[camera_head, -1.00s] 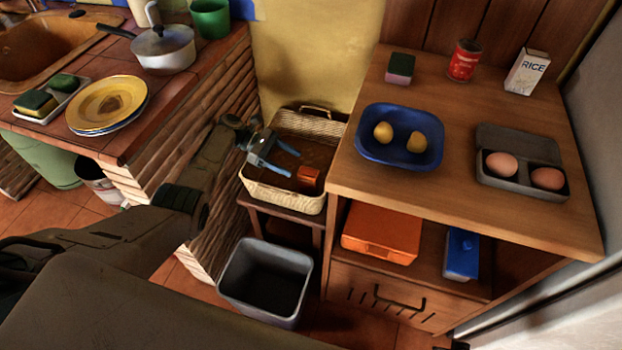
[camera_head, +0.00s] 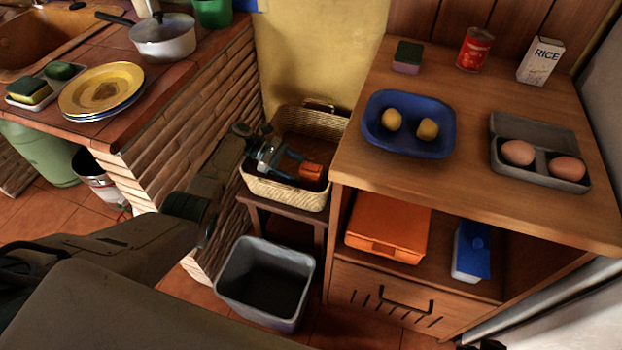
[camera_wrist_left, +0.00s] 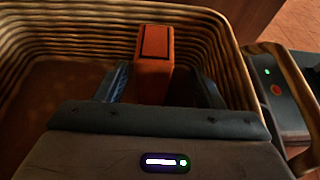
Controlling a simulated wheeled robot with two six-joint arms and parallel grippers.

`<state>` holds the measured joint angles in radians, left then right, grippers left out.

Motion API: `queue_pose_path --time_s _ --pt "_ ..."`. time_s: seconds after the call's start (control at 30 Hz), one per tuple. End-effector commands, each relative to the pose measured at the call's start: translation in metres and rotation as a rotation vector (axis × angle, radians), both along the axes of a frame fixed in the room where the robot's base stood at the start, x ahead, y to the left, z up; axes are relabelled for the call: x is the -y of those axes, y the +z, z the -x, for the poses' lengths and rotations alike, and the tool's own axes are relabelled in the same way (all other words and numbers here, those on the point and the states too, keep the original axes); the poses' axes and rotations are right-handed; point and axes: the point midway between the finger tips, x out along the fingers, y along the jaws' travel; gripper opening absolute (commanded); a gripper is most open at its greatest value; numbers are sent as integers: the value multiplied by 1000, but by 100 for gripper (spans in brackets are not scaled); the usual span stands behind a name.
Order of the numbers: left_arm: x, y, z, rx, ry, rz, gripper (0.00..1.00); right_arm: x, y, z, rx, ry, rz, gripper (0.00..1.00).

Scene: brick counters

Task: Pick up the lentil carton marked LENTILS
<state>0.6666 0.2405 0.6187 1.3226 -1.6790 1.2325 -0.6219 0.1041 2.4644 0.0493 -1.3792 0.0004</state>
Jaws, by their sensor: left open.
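A small orange-red carton (camera_head: 311,172) stands in the wicker basket (camera_head: 283,192); no lettering on it can be read. My left gripper (camera_head: 284,163) reaches into the basket from the left. It is open, and in the left wrist view its two fingers (camera_wrist_left: 160,84) lie on either side of the carton, with a gap on each side. My right gripper is not in view.
The basket sits on a low stand between the brick counter (camera_head: 180,120) and the wooden cabinet (camera_head: 470,190). Its walls and raised handle (camera_head: 320,104) surround the gripper. A grey bin (camera_head: 265,280) stands in front. A blue dish (camera_head: 408,125) is on the cabinet.

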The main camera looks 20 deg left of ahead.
Motion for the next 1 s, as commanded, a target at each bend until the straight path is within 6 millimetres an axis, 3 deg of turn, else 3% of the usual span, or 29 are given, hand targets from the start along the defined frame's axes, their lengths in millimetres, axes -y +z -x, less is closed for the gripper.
queue_pose_path --time_s 0.4,0.63,0.9,1.0 --pt "49 -15 -6 0 -1 2 62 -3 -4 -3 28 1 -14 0" --pt "51 -16 -6 0 0 0 62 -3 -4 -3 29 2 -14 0" --pt "51 -16 -6 0 0 0 11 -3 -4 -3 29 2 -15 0" --pt "51 -15 -6 0 0 1 11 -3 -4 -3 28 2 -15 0"
